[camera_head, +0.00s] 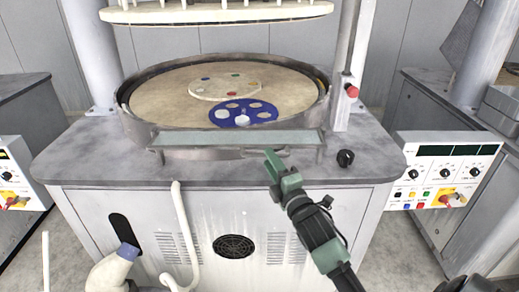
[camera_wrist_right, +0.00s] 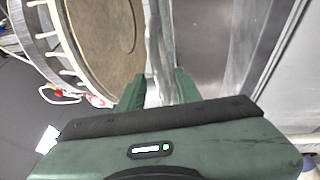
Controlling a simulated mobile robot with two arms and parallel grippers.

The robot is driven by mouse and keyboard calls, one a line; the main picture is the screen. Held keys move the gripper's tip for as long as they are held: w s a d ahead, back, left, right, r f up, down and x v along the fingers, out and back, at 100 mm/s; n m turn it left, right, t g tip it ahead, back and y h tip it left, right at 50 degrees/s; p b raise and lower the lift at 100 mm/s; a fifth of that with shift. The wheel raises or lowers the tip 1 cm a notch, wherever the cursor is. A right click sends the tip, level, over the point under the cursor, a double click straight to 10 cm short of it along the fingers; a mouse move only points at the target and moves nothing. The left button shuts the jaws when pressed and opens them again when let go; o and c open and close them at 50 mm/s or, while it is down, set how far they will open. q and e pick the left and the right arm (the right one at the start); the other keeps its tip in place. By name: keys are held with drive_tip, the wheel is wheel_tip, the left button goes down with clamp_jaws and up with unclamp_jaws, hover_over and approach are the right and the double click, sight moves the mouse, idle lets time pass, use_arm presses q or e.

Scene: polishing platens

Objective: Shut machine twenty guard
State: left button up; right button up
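A low guard (camera_head: 235,139), a pale greenish panel with a metal frame, runs across the front of the round polishing platen (camera_head: 165,88) on the middle machine. A thin bar shows under its front edge, close to my right gripper (camera_head: 272,160). My right gripper reaches up from the lower right to the guard's front, right of its middle. In the right wrist view, the fingers (camera_wrist_right: 160,88) stand apart on either side of a light metallic strip, seemingly part of the guard front. I cannot tell whether they touch it. My left gripper is not in view.
A blue carrier disc (camera_head: 262,113) and a beige one with coloured spots (camera_head: 225,87) lie on the platen. A post with a red button (camera_head: 351,91) stands right of the guard, near a black knob (camera_head: 345,158). A control panel (camera_head: 440,172) is further right.

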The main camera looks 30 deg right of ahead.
drive_tip(key=p+x, duration=0.1)
drive_tip(key=x, duration=0.4)
drive_tip(key=shift+w, duration=0.4)
drive_tip(key=c, duration=0.7)
drive_tip(key=shift+r, duration=0.1)
clamp_jaws()
